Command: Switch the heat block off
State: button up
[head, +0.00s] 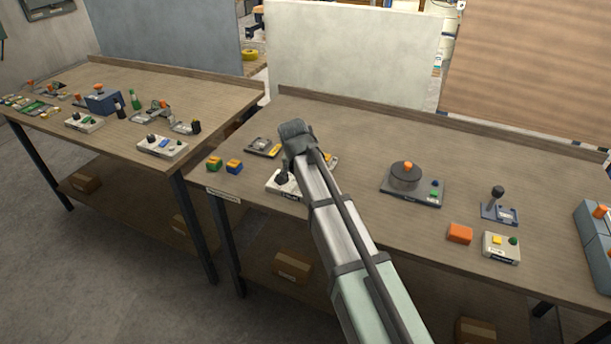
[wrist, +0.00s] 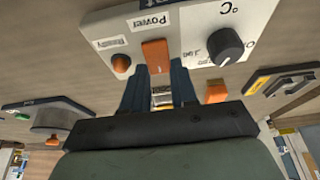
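A pale control box (wrist: 110,30) fills the top of the wrist view, with labels reading "Power" and "Ready". It carries an orange power switch (wrist: 156,52), an orange ready lamp (wrist: 121,63) and a black temperature knob (wrist: 226,47). In the head view the control box (head: 276,187) is partly hidden behind my arm. My gripper (wrist: 159,74) is open, its two dark fingers apart, with the tips close to the near end of the power switch. I cannot tell whether they touch it. The switch's position is not clear. The heat block itself cannot be told apart for certain.
Yellow-topped green and blue blocks (head: 224,165) sit left of the box, and a grey tray (head: 262,147) behind it. A round black device (head: 406,176) with an orange knob stands right of my arm. An orange block (head: 460,233) lies further right. The table's (head: 345,115) back middle is clear.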

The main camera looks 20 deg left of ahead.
jog(key=shift+o, duration=0.9)
jog(key=shift+r, duration=0.1)
jog(key=v, duration=1.3)
jog(key=shift+s+r, duration=0.15)
jog(key=shift+r, duration=0.15)
